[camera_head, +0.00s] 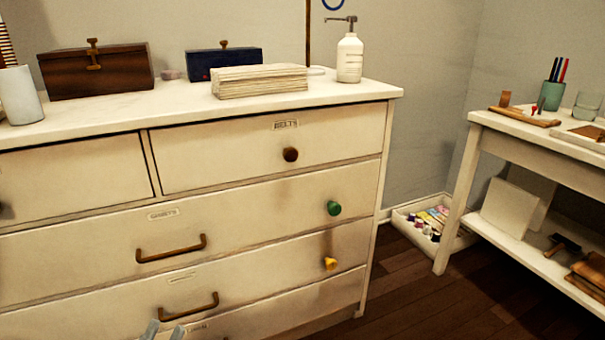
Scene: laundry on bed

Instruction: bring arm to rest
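Only the fingertips of my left gripper (164,332) show, at the bottom edge of the head view, left of the middle. They are grey and stand apart with a gap between them, and nothing shows between them. They appear in front of the lower part of a cream dresser (270,222), just under a brown bar handle (188,307). I cannot tell how far they are from the drawer front. The rest of the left arm is out of the frame. My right gripper is not in view.
The dresser top holds a wooden box (97,73), a dark blue box (222,60), a pale stack (260,82) and a pump bottle (349,58). Knobs and handles stick out from its drawers. A side table (470,150) stands right, with a low bin (405,228) beside it. Dark floor (420,300) is open between.

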